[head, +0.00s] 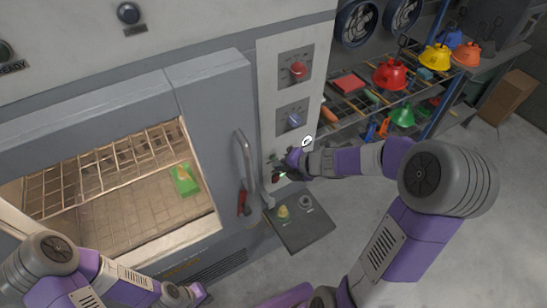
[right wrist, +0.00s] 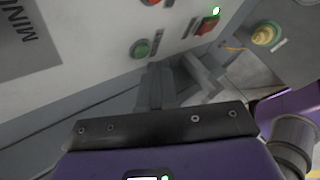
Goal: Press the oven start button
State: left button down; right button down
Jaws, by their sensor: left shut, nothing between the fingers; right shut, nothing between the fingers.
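The oven (head: 215,100) stands at the left, with a grey control panel (head: 268,85) on its right side. In the right wrist view a round green button (right wrist: 142,48) sits on the panel, near a red button (right wrist: 152,2) and a red switch (right wrist: 207,25) with a lit green lamp. None of these carries a readable start label. My right gripper (head: 280,160) is shut and empty at the lower panel; its fingertips (right wrist: 157,72) appear just below the green button, and I cannot tell if they touch anything. My left gripper (head: 192,294) is shut and empty, low in front of the oven.
The oven door handle (head: 243,160) stands out left of the panel. Red (head: 297,70) and blue (head: 294,119) knobs sit higher up. A grey box (head: 308,226) with a yellow button juts out below. A shelf (head: 350,110) with coloured hoods stands behind at the right.

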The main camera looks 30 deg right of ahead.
jog(key=shift+s+d, duration=0.2)
jog(key=shift+s, duration=2.35)
